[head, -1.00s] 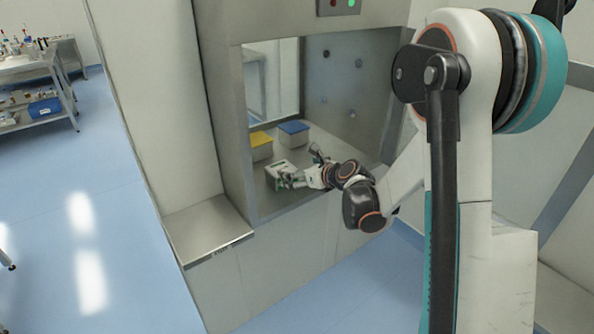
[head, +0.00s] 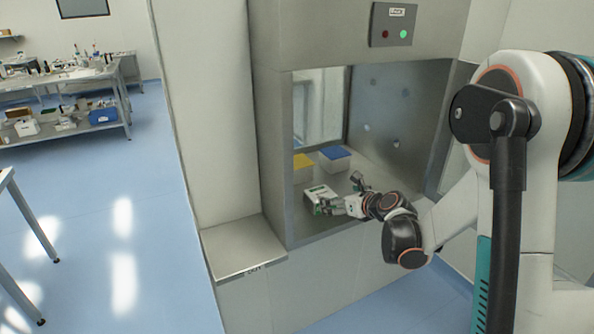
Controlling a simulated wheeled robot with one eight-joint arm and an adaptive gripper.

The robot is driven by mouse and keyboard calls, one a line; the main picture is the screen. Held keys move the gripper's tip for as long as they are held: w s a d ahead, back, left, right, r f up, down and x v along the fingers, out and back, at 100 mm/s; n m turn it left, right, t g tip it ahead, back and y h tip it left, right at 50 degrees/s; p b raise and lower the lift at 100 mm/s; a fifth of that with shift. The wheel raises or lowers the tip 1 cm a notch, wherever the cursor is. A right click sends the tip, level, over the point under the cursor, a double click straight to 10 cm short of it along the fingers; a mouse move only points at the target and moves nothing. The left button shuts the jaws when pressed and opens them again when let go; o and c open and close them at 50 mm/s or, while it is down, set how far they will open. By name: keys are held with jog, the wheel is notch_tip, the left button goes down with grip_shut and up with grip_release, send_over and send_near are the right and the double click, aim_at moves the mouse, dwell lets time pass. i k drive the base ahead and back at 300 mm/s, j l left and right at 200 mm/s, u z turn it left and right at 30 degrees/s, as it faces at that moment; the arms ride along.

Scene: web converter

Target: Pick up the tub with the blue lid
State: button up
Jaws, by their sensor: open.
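The tub with the blue lid (head: 334,157) stands upright inside the metal pass-through hatch, toward the back. It has a pale body under a flat blue lid. A tub with a yellow lid (head: 302,166) stands to its left, partly hidden by the hatch's left frame. My gripper (head: 338,196) is inside the hatch opening, in front of the blue-lidded tub and apart from it. Its fingers are spread and I see nothing held between them. A white box-like item (head: 320,194) is close to the fingers; I cannot tell whether they touch.
The hatch frame (head: 272,160) bounds the opening on the left. A metal shelf (head: 240,247) juts out below left. A panel with red and green lights (head: 393,25) is above. Cluttered benches (head: 75,85) stand far left. The blue floor at left is mostly clear.

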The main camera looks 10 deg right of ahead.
aim_at(333, 160)
jog(key=i+l+z, duration=0.25)
jog(key=i, duration=0.2)
jog(key=i+l+z, duration=0.3)
jog(key=i, duration=0.2)
